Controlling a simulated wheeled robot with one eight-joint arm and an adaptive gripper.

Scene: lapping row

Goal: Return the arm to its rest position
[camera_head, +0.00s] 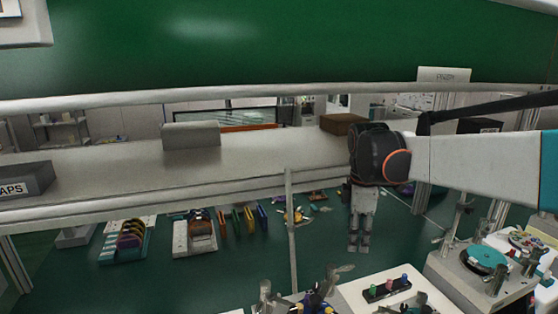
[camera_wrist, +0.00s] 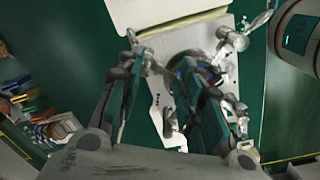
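My arm reaches in from the right of the head view, white with a black joint. My gripper (camera_head: 358,248) hangs from it, pointing down over the green floor, in front of the long grey shelf. In the wrist view my gripper (camera_wrist: 162,62) shows two dark fingers standing apart. It is open, with nothing held between the fingers. A grey machine plate with metal arms (camera_wrist: 168,95) lies below and beyond the fingers, seen through the gap.
The long grey shelf (camera_head: 255,150) runs behind my gripper, with a thin post below it. A lapping machine with a teal disc (camera_head: 484,260) stands at right. A white panel with coloured knobs (camera_head: 350,292) is at the bottom. Racks of coloured discs (camera_head: 130,235) stand at left.

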